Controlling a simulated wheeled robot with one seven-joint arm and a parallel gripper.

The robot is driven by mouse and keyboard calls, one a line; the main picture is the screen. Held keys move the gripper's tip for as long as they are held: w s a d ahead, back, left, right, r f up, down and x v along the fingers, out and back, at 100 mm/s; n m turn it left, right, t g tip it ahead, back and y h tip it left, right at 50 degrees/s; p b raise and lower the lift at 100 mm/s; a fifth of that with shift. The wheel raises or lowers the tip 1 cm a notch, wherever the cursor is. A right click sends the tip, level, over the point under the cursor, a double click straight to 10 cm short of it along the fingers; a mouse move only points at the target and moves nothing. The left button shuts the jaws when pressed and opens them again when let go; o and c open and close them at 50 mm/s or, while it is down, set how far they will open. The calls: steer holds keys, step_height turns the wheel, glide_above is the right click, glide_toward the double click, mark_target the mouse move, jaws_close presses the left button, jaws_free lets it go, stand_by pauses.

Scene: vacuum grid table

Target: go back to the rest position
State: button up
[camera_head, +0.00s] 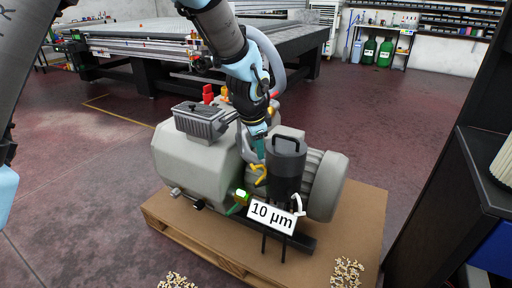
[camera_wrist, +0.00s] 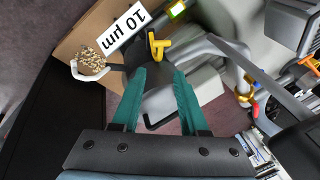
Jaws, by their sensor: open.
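My gripper (camera_head: 260,148) hangs over the vacuum pump, just behind and left of the dark filter canister (camera_head: 286,172) in the head view. In the wrist view its two green fingers (camera_wrist: 158,92) are spread apart, with nothing gripped between them. The grey pump (camera_head: 190,155) sits on a wooden pallet (camera_head: 355,215). A yellow handle (camera_head: 260,181) is below the fingers; it also shows beyond the fingertips in the wrist view (camera_wrist: 160,47). A white sign reading "10 µm" (camera_head: 272,216) stands in front of the canister. The canister's far side is hidden.
A white curved handle (camera_head: 299,206) is beside the sign. Small piles of pale bits (camera_head: 347,272) lie at the pallet's front. A dark cabinet (camera_head: 485,165) stands close on the right. A large grid table (camera_head: 150,45) stands behind. The floor at left is clear.

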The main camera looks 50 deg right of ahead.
steer(key=w+a+r+n+y, duration=0.15)
steer(key=w+a+n, duration=0.35)
steer(key=w+a, duration=0.5)
steer(key=w+a+r+n+y, duration=0.15)
steer(key=w+a+n, duration=0.35)
steer(key=a, duration=0.9)
steer(key=s+a+r+n, duration=0.15)
steer(key=a+n, duration=0.45)
steer(key=a, duration=0.8)
steer(key=s+a+n, duration=0.3)
steer(key=a+n, duration=0.3)
steer(key=a, duration=0.8)
steer(key=w+d+p+v, duration=0.1)
steer(key=w+p+v, duration=0.1)
steer(key=p+v, duration=1.1)
steer(key=shift+a+r+g+y+p, duration=0.35)
steer(key=shift+a+r, duration=0.1)
steer(key=shift+r, duration=0.15)
steer(key=shift+w+f, duration=0.1)
steer(key=shift+w, duration=0.05)
